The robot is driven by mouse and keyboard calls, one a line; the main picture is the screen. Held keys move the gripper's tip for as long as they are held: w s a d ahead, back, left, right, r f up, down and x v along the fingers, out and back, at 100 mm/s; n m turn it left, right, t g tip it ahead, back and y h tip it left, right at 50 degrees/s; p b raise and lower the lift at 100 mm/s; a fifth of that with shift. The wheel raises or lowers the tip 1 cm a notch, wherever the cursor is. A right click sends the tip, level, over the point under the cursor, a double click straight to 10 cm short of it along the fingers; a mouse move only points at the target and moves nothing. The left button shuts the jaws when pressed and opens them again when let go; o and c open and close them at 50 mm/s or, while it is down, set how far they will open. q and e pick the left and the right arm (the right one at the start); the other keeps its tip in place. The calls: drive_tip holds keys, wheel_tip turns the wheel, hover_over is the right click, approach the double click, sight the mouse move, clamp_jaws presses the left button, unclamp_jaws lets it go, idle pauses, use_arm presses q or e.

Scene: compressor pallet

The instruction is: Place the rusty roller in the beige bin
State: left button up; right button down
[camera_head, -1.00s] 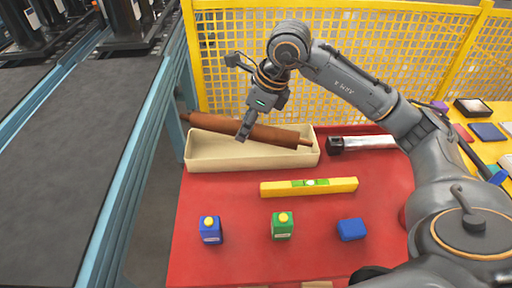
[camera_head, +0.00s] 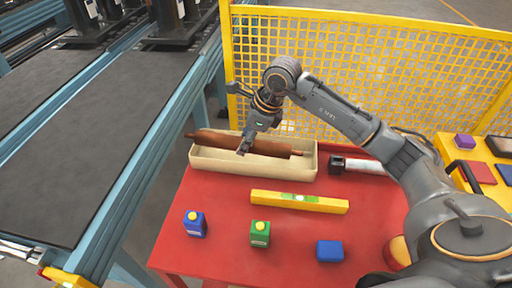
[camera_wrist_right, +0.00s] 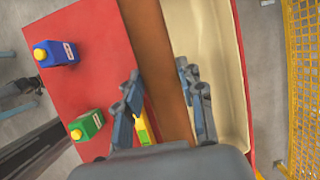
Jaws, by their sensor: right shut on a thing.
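The rusty roller (camera_head: 222,141) is a brown bar with thin ends, held by my right gripper (camera_head: 243,148). In the head view it lies over the beige bin (camera_head: 250,171), slightly tilted, with its left end reaching the bin's left rim. Whether it touches the bin is hard to tell. In the right wrist view the roller (camera_wrist_right: 158,60) passes between both fingers of the right gripper (camera_wrist_right: 162,97) and covers part of the near wall of the bin (camera_wrist_right: 238,90). My left gripper is not in view.
On the red table (camera_head: 220,225) are a yellow level (camera_head: 300,202), a blue bottle (camera_head: 195,224), a green bottle (camera_head: 260,234), a blue block (camera_head: 329,250) and a metal tool (camera_head: 362,166). A yellow mesh fence (camera_head: 370,70) stands behind the bin. A conveyor (camera_head: 90,150) runs at left.

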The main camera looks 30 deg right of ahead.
drive_tip(key=w+d+f, duration=0.1)
drive_tip(key=f, duration=0.1)
drive_tip(key=w+d+f+p, duration=0.1)
drive_tip(key=d+f, duration=0.1)
drive_tip(key=w+d+f, duration=0.2)
drive_tip(key=shift+d+f, duration=0.1)
drive_tip(key=shift+f, duration=0.1)
wheel_tip(320, 180, down, 3)
drive_tip(key=shift+d+r+p, duration=0.1)
drive_tip(key=shift+p, duration=0.85)
drive_tip(key=shift+f, duration=0.35)
drive_tip(key=c, duration=0.8)
unclamp_jaws()
drive_tip(key=shift+d+r, duration=0.1)
drive_tip(key=shift+r, duration=0.2)
drive_tip(key=b+v, duration=0.2)
drive_tip(key=v, duration=0.9)
drive_tip(key=shift+s+r, duration=0.15)
drive_tip(key=shift+r, duration=0.15)
